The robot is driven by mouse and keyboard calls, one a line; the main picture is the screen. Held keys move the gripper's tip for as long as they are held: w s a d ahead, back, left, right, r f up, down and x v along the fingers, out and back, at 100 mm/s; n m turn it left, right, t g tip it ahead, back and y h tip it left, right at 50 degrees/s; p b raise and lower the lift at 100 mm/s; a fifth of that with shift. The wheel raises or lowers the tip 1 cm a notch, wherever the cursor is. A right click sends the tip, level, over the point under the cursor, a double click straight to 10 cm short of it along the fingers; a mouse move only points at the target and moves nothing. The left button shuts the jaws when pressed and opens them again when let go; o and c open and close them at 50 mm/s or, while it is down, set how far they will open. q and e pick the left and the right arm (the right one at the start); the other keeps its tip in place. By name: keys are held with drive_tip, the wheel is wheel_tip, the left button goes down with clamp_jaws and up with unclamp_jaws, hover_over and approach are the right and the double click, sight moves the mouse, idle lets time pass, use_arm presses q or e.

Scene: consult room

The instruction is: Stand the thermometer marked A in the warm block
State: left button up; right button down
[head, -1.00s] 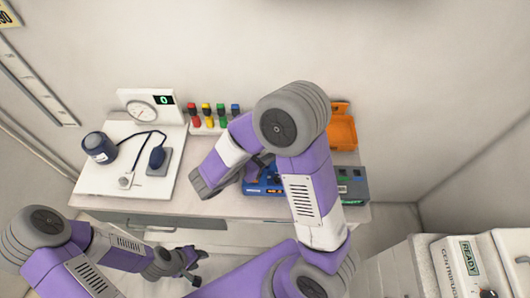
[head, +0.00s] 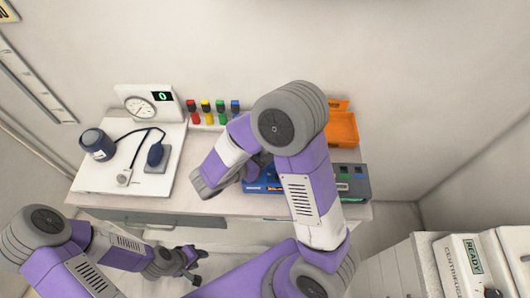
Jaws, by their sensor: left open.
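No thermometer can be made out, and no mark A is readable. A blue block or rack (head: 262,187) sits on the counter, largely covered by my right arm. A grey box with a green and dark top (head: 352,181) stands to its right, partly behind the same arm. I cannot tell which of them is the warm block. My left gripper (head: 193,268) is open and empty, low in front of the counter's front edge. My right gripper (head: 258,166) is mostly hidden behind its own arm, close to the blue block; its jaws cannot be read.
A white board with a blood-pressure cuff set (head: 130,165) fills the counter's left side, with a dial and display (head: 148,103) behind. Several coloured bottles (head: 213,110) stand at the back. An orange bin (head: 342,130) is at back right. A centrifuge (head: 460,262) stands lower right.

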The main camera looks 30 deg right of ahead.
drive_tip(key=shift+f+b, duration=0.75)
drive_tip(key=shift+f, duration=0.3)
drive_tip(key=c, duration=0.8)
unclamp_jaws()
drive_tip(key=shift+a, duration=0.1)
drive_tip(key=v, duration=0.7)
drive_tip(key=shift+a+r+p, duration=0.15)
drive_tip(key=shift+p, duration=0.25)
